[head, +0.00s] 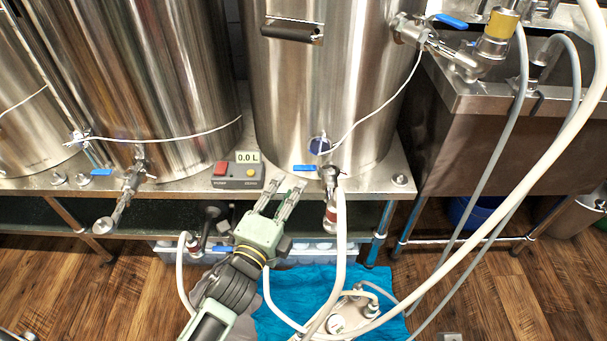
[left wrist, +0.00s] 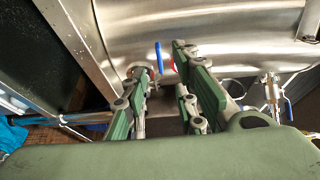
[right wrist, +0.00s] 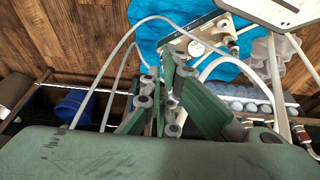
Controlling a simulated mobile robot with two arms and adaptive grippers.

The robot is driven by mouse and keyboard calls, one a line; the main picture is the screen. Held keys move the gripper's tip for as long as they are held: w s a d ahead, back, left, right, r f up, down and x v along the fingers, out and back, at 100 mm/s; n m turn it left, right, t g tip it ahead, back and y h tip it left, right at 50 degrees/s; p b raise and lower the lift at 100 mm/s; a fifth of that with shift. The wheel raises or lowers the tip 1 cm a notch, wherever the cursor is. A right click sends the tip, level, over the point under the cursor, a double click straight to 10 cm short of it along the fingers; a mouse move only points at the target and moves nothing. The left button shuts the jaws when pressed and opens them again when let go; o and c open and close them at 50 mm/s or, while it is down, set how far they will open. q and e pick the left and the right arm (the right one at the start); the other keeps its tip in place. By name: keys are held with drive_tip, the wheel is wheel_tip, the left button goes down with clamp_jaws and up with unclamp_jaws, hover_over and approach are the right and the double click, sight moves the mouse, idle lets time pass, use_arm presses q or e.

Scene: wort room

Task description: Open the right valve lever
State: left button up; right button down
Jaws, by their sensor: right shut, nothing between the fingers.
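The right valve (head: 330,180) sits low on the right tank. Its blue lever (head: 304,168) lies roughly level and points left from the valve body. My left gripper (head: 287,188) is open just in front of the lever, with its fingers pointing at the tank. In the left wrist view a blue lever (left wrist: 159,57) shows in the gap between the two fingers (left wrist: 157,75); I cannot tell whether they touch it. My right gripper (right wrist: 166,75) is shut and empty in the right wrist view, and is out of the head view.
A control box (head: 238,177) reading 0.0 L stands left of the valve. The left tank's valve (head: 132,178) has its own blue lever. A white hose (head: 340,230) hangs below the right valve. A pump (head: 350,312) sits on a blue cloth (head: 282,315) on the floor.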

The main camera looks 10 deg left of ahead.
sight(301, 171)
use_arm(q)
drive_tip(key=w, duration=0.3)
drive_tip(key=w+d+b, duration=0.1)
drive_tip(key=w, duration=0.3)
drive_tip(key=shift+d, duration=0.2)
clamp_jaws()
drive_tip(key=shift+f, duration=0.1)
